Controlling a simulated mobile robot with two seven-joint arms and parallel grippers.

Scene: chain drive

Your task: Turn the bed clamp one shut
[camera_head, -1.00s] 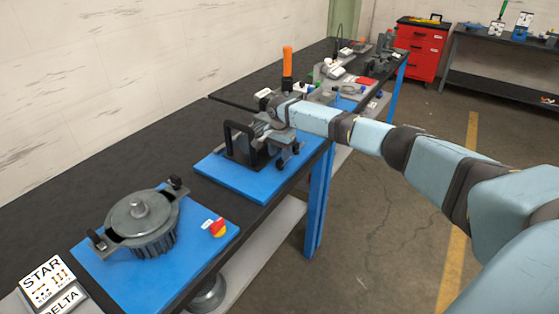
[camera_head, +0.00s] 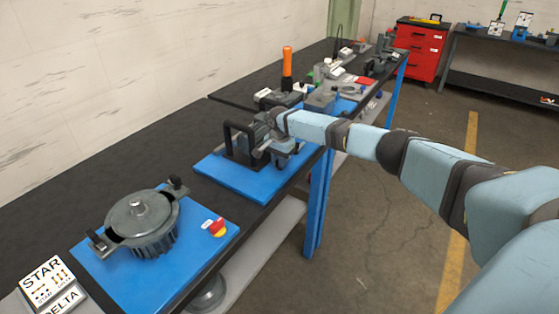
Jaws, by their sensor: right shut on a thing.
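My right arm reaches in from the right to the chain drive unit (camera_head: 238,156), a grey machine with a black handle frame on a blue base plate (camera_head: 250,182). My right gripper (camera_head: 272,148) is at the right side of this unit, shut on a part there, taken to be bed clamp one. The fingertips and most of the clamp are hidden by my own wrist, so its angle cannot be told. My left gripper is not in view.
Label blocks (camera_head: 48,280) lie at the near left. An orange-handled tool (camera_head: 287,62) stands behind my gripper. A red cabinet (camera_head: 421,48) is far back.

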